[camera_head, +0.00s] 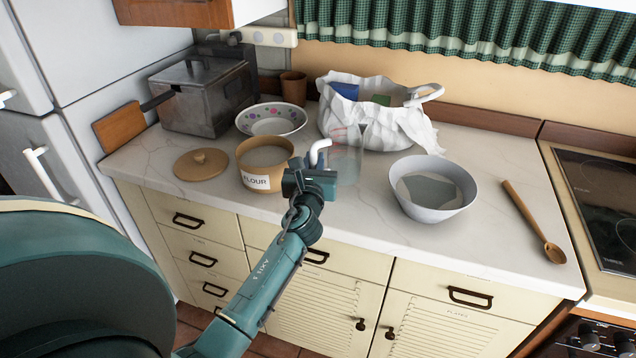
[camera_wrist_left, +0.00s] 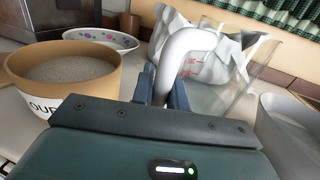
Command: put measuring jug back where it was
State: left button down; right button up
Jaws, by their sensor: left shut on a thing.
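The measuring jug (camera_head: 347,152) is clear, with red markings and a white handle (camera_head: 319,150). It is upright over the middle of the counter; whether its base touches the counter I cannot tell. My left gripper (camera_head: 312,174) is shut on the jug's handle, on the near side of the jug. In the left wrist view the white handle (camera_wrist_left: 187,45) rises from between the fingers of the gripper (camera_wrist_left: 162,90), with the clear jug body (camera_wrist_left: 225,85) behind it. The lower part of the jug is partly hidden by the gripper. My right gripper is not in view.
A flour tub (camera_head: 262,176) stands close left of the jug, its lid (camera_head: 201,164) farther left. A white bag (camera_head: 385,130) is behind and a grey bowl (camera_head: 432,205) right. A wooden spoon (camera_head: 530,220) lies farther right. The counter's front strip (camera_head: 400,244) is clear.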

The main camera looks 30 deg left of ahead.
pick_arm(q)
jog(key=shift+f+b, duration=1.05)
jog(key=shift+f, duration=1.05)
jog(key=shift+f, duration=0.2)
jog(key=c, duration=1.4)
grip_release()
